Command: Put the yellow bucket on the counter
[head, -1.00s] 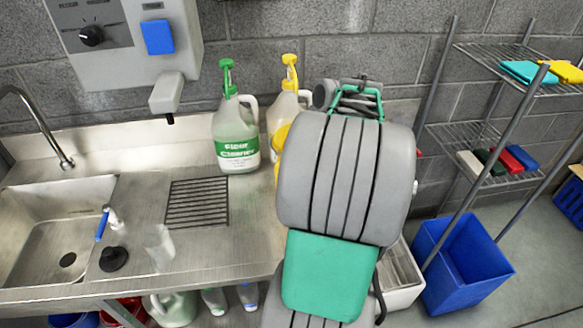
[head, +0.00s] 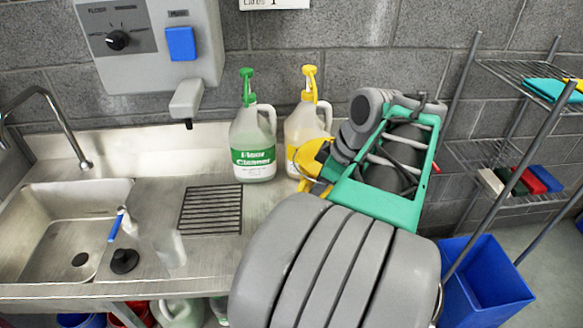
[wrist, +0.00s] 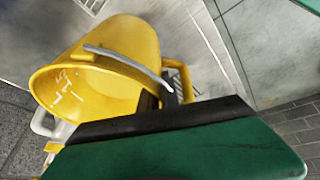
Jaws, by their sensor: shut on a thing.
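The yellow bucket (head: 312,158) shows in the head view beside the left edge of my arm's end, partly hidden by it. In the wrist view the bucket (wrist: 115,65) is tilted, with its open mouth facing lower left and its grey handle bar across it. My gripper (wrist: 172,88) is shut at the end of that handle; its fingers are mostly hidden. The steel counter (head: 150,262) runs below the wall, and its surface also shows in the wrist view (wrist: 160,8). The bucket is over the counter's right part; I cannot tell whether it touches.
A green-topped cleaner bottle (head: 253,145) and a yellow-topped bottle (head: 303,125) stand at the counter's back, close to the bucket. A drain rack (head: 210,210) lies left of them, then the sink (head: 70,230). A wire shelf (head: 500,150) and blue bin (head: 485,285) are right.

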